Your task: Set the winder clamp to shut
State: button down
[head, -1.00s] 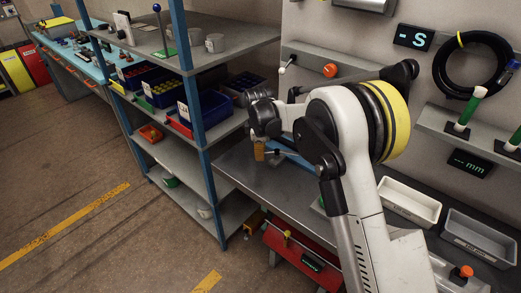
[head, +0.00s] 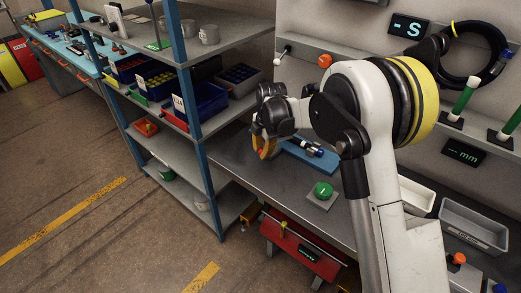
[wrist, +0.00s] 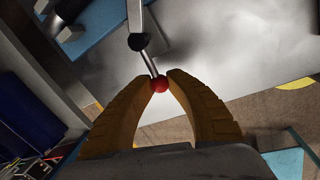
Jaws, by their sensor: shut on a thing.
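In the wrist view, a slim metal lever with a black joint (wrist: 139,42) ends in a red ball knob (wrist: 159,84). I take it to be the winder clamp's handle. My gripper (wrist: 160,80) has its two yellow-orange fingers closed in on the red knob, which sits between their tips. In the head view, my gripper (head: 264,152) is over the left end of the steel bench, beside a blue fixture (head: 308,158) with a dark hose end (head: 312,147) on it. My gripper hides the knob in the head view, and I cannot tell the clamp's state.
A blue-posted shelf rack (head: 183,35) with bins and mugs is close on the left. Grey trays (head: 474,222) are at right, a coiled black hose (head: 466,58) on the wall. A red step-like stand (head: 300,250) is below.

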jog(key=shift+s, duration=0.1)
dwell(0.3)
jog(key=c, duration=1.2)
grip_release()
jog(key=shift+c, duration=0.2)
notch_tip(320, 180, up, 12)
jog(key=s+d, duration=0.1)
jog(key=s, duration=0.1)
jog(key=shift+d, duration=0.2)
jog(key=shift+w+f, duration=0.1)
